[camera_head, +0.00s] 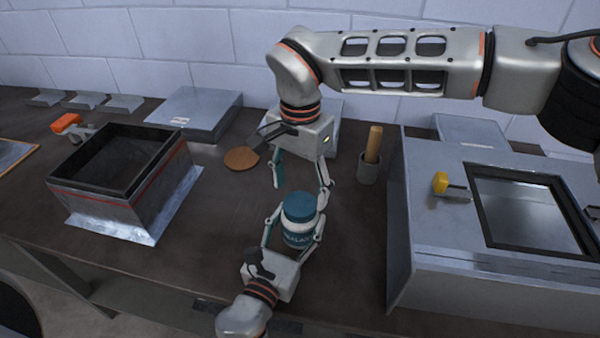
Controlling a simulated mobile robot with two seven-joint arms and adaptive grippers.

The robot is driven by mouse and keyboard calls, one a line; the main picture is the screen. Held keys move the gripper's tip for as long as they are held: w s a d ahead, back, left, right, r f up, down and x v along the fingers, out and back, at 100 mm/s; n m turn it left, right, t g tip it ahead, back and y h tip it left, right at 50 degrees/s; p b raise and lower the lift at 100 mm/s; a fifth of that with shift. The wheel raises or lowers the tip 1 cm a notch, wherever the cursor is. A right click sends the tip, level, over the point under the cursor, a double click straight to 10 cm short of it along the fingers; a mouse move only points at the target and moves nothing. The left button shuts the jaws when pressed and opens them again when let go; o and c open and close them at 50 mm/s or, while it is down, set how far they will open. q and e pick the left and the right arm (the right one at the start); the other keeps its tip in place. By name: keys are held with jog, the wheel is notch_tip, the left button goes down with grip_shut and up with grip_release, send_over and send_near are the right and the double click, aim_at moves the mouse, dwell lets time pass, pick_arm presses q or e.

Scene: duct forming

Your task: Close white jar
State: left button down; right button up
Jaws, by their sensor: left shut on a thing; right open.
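The white jar (297,238) stands upright near the front middle of the workbench, with a dark label band on its body. A teal lid (299,207) sits on top of it; I cannot tell whether it is tight. My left gripper (294,226) reaches in from the front and is shut on the jar, one finger on each side. My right gripper (302,189) points down from above and behind, open, with its fingers spread just above the lid. I cannot tell whether they touch it.
An open dark-rimmed box (105,192) stands at left on the workbench (225,215). A round brown disc (241,159) and a grey cup with a wooden handle (369,168) lie behind the jar. A large metal cabinet (440,262) with a window fills the right.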

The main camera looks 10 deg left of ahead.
aim_at(300, 203)
jog(key=shift+f, duration=1.85)
jog(key=shift+c, duration=0.4)
